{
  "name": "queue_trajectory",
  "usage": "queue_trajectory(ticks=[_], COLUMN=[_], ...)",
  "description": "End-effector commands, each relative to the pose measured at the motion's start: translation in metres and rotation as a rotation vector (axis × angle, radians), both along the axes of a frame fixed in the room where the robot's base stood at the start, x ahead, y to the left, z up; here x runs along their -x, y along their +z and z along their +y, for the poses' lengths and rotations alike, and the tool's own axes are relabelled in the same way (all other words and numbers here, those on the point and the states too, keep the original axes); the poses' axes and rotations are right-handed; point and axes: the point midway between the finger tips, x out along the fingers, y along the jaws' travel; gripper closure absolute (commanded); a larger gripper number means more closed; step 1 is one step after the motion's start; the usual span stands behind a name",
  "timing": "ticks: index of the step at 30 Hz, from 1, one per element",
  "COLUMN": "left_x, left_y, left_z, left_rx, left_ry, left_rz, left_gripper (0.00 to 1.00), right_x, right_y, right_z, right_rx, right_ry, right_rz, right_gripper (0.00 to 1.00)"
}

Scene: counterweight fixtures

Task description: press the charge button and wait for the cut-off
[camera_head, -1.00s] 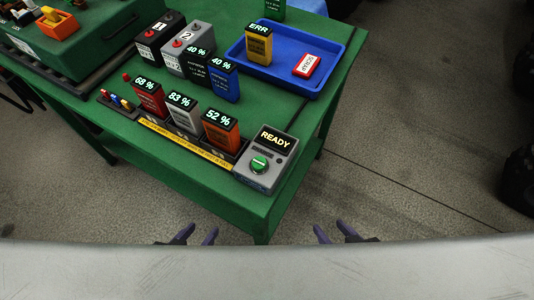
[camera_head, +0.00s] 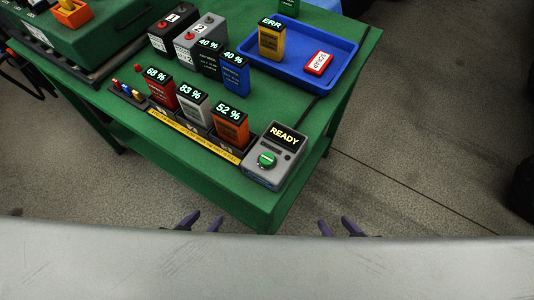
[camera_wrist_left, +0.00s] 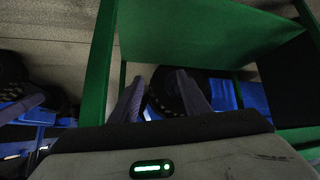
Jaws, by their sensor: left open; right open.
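The charge control box (camera_head: 278,152) stands at the near right corner of the green table. Its display reads READY, and its green round button (camera_head: 267,160) is on top. Red 68 % (camera_head: 162,92), grey 83 % (camera_head: 194,108) and orange 52 % (camera_head: 230,123) batteries stand upright in a row of charger slots to its left. My left gripper (camera_head: 203,222) is open and empty, in front of the table and well apart from the box. Its fingers also show in the left wrist view (camera_wrist_left: 168,95). My right gripper (camera_head: 335,228) is open and empty, further right.
A blue tray (camera_head: 347,48) holds a yellow ERR battery (camera_head: 271,40) and a red-and-white tag (camera_head: 318,63). Dark and blue 40 % batteries (camera_head: 235,74) stand behind the row, beside two numbered blocks (camera_head: 198,38).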

Motion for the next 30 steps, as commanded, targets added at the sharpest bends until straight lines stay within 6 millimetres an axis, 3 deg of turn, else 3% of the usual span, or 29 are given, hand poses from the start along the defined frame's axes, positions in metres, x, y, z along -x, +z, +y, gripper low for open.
queue_trajectory(ticks=[7, 12, 15, 30], left_x=[0.0042, 0.0049, 0.005, 0.0052], left_y=[-0.0027, -0.0033, -0.0034, -0.0037], left_z=[0.0003, 0.0004, 0.0005, 0.0003], left_rx=[-0.001, -0.002, -0.002, -0.001], left_ry=[0.0, 0.0, 0.0, -0.001], left_rz=[0.009, 0.011, 0.011, 0.012], left_gripper=[0.59, 0.88, 1.0, 1.0], right_x=[0.0016, 0.0024, 0.0026, 0.0029], right_y=[-0.0005, -0.0009, -0.001, -0.0011], right_z=[-0.0001, -0.0001, -0.0002, -0.0002], right_rx=[0.0, 0.0, 0.0, 0.0], right_ry=[-0.001, 0.0, 0.0, 0.0], right_rz=[0.002, 0.004, 0.004, 0.005], right_gripper=[0.57, 0.57, 0.57, 0.57])
